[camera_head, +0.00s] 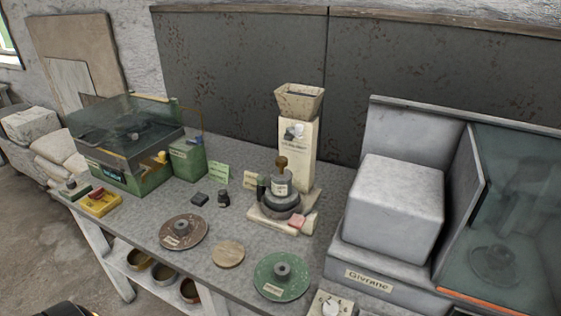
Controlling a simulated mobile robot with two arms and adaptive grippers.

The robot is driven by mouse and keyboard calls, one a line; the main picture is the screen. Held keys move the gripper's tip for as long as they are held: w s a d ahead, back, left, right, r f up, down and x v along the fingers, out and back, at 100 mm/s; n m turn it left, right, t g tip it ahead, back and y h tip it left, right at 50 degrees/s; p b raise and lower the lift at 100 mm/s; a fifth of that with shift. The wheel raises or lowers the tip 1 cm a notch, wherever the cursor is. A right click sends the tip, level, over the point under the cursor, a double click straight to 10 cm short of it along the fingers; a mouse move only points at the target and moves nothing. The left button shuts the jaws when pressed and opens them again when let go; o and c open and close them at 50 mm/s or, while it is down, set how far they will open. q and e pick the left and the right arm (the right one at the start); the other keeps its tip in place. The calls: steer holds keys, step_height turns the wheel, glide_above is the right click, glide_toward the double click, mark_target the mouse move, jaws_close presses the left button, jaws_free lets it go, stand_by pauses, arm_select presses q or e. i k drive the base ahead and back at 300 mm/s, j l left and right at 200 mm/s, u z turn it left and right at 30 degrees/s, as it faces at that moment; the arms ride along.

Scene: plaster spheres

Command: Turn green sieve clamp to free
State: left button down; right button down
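A green machine (130,179) with a clear, dark-tinted cover (125,125) stands at the left end of the workbench. It carries a small label, too small to read. A small yellow-orange knob (161,157) shows at its right front; I cannot tell whether this is the sieve clamp, or which way it is turned. A green box (188,158) with a pale label stands against its right side. A green disc (281,276) with a grey hub and a label lies at the bench front.
The grey bench (225,210) holds a brown disc (184,232), a tan disc (228,254), a yellow tray (100,203) and a cream hopper machine (298,140). A grey cabinet (375,262) bearing a pale block (393,210) fills the right. Bowls (163,273) sit on the lower shelf.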

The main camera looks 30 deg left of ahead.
mark_target(261, 179)
steer(key=u, duration=1.2)
steer(key=z, duration=0.1)
steer(key=i+j, duration=0.05)
